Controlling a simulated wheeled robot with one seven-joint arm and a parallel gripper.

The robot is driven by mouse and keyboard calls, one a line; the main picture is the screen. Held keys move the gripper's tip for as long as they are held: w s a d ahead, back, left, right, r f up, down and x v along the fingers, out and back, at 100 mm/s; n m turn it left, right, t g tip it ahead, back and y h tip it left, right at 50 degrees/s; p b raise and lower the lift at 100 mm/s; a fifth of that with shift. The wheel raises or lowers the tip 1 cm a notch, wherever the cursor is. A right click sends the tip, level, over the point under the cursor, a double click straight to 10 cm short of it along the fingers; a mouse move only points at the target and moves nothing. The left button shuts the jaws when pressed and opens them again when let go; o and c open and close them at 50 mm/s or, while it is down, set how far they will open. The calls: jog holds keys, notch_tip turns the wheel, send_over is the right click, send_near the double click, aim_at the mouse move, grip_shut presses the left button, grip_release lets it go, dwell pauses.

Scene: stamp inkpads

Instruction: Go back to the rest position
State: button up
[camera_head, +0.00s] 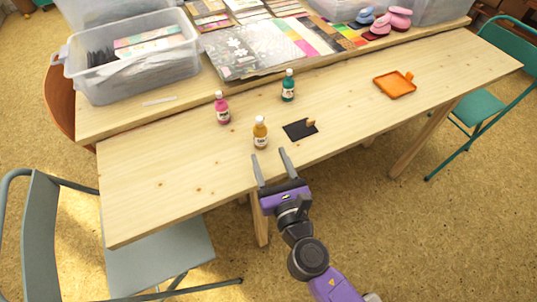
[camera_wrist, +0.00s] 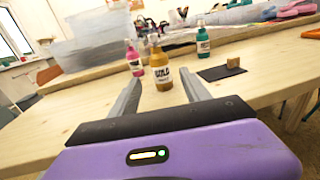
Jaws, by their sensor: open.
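My gripper (camera_head: 271,168) is open and empty at the front edge of the wooden table (camera_head: 180,185). In the wrist view its two fingers (camera_wrist: 160,95) point toward a yellow-orange ink bottle (camera_wrist: 160,70), which stands upright beyond them. In the head view this bottle (camera_head: 260,133) stands just past the left fingertip. A pink bottle (camera_head: 222,110) and a green bottle (camera_head: 288,87) stand upright farther back. A small wooden stamp (camera_head: 311,122) sits at the right side of a black pad (camera_head: 297,131).
An orange tray (camera_head: 396,85) lies on the table's right side. Clear plastic bins (camera_head: 135,65) and patterned papers (camera_head: 240,50) fill the back table. A grey chair (camera_head: 150,262) stands at front left, a green chair (camera_head: 480,107) at right. The table's left part is mostly clear.

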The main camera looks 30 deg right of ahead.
dwell(0.4)
jog(key=shift+a+m, duration=0.25)
jog(key=shift+m, duration=0.45)
jog(key=m, duration=0.1)
jog(key=a+m+y, duration=0.1)
jog(key=m, duration=0.1)
jog(key=r+m, duration=0.1)
jog(key=shift+s+a+r+m+y, duration=0.1)
jog(key=shift+s+a+m+y, duration=0.1)
jog(key=shift+a+m+y, duration=0.15)
jog(key=s+d+r+m+g+p, duration=0.1)
jog(key=s+r+m, duration=0.3)
jog(key=s+m, duration=0.5)
jog(key=s+d+r+m+g+p, duration=0.1)
jog(key=s+r+m+p, duration=0.2)
jog(key=s+m, duration=0.6)
jog(key=s+d+r+m+g+y+p, duration=0.1)
jog(key=s+d+r+m+p, duration=0.1)
jog(key=s+m, duration=0.8)
jog(key=s+r+p, duration=0.1)
jog(key=s+r, duration=0.1)
jog(key=s, duration=0.1)
jog(key=shift+s+r, duration=0.2)
jog(key=shift+r, duration=0.15)
